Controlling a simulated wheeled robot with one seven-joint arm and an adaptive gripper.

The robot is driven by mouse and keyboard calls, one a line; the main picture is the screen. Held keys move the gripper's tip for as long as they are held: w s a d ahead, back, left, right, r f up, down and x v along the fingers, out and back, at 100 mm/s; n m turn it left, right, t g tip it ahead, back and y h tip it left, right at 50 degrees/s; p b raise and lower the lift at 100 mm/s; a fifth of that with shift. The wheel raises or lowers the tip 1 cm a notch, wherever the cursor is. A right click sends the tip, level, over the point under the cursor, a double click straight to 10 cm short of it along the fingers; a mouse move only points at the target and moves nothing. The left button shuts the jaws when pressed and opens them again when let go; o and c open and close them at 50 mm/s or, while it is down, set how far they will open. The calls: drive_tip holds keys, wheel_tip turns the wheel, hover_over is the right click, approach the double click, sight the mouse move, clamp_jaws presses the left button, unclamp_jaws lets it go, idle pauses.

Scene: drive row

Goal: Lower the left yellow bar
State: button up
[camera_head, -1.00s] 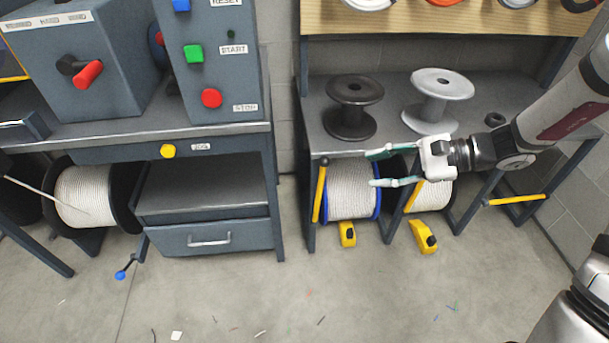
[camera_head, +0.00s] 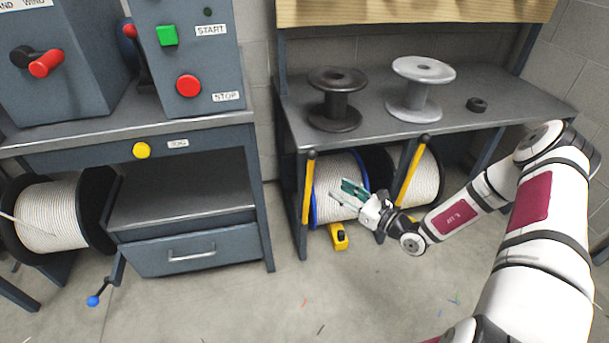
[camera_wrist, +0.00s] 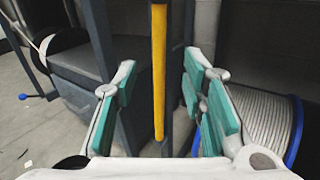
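The left yellow bar (camera_head: 309,188) stands nearly upright along the left front leg of the spool bench, left of the blue-rimmed reel. In the wrist view the bar (camera_wrist: 159,70) runs upright between my two teal-padded fingers, farther out, with no contact visible. My gripper (camera_head: 347,194) is open and empty, in front of the reel and to the right of the bar. It also shows in the wrist view (camera_wrist: 160,88). A second yellow bar (camera_head: 411,172) stands tilted farther right, above my wrist.
The blue-rimmed cable reel (camera_head: 338,187) sits under the bench top (camera_head: 375,125), with a yellow wedge (camera_head: 339,237) on the floor before it. A drawer cabinet (camera_head: 190,249) stands to the left, with a blue-knobbed crank (camera_head: 95,299). The floor in front is mostly clear.

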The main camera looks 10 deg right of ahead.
sight(310, 171)
drive_tip(key=b+x, duration=0.3)
drive_tip(key=x, duration=1)
drive_tip(key=shift+a+r, duration=0.1)
drive_tip(key=shift+s, duration=0.1)
drive_tip(key=shift+c, duration=0.3)
